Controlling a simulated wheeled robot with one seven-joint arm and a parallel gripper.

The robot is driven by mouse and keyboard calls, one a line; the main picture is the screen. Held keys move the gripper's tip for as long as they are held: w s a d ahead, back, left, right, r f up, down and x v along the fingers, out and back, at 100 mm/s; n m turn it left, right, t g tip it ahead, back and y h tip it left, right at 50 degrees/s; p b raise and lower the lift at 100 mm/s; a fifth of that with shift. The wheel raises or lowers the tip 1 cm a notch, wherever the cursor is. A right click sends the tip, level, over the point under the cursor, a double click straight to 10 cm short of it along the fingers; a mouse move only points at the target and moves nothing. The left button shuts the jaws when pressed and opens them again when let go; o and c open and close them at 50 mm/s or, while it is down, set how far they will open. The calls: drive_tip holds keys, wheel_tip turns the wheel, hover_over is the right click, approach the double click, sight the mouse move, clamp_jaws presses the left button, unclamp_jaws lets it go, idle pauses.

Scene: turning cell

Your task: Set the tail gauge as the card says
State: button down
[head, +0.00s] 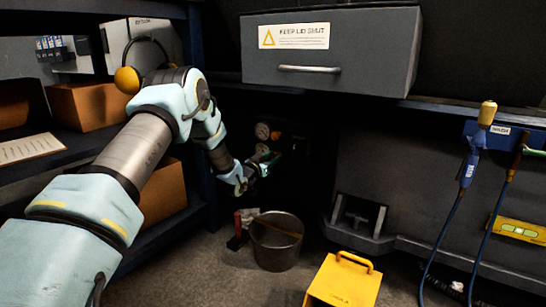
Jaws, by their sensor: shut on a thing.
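My gripper (264,167) is reached into the dark recess under the bench, just below two small round gauges. One gauge (262,131) has a pale face with an orange rim; the other, reddish one (276,135) sits to its right. I cannot read their dials or tell which is the tail gauge. My gripper is shut on a small part below the gauges, mostly hidden by the fingers and shadow. A paper sheet with lines of print (30,148) lies on the left shelf; its text is too small to read, and I cannot tell if it is the card.
A metal bucket (276,246) stands on the floor below my gripper, with a red object (238,232) beside it. A yellow box (343,281) stands front right. A grey lidded box (330,50) overhangs the recess. Hoses (443,232) hang at right.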

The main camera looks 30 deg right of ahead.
drive_tip(key=shift+s+m, duration=0.1)
drive_tip(key=shift+m, duration=1.8)
drive_tip(key=c, duration=0.5)
unclamp_jaws()
drive_tip(key=p+v, duration=0.4)
drive_tip(key=v, duration=0.6)
drive_tip(key=shift+s+a+p, duration=0.15)
drive_tip(key=shift+a+p, duration=0.2)
drive_tip(key=shift+p, duration=0.05)
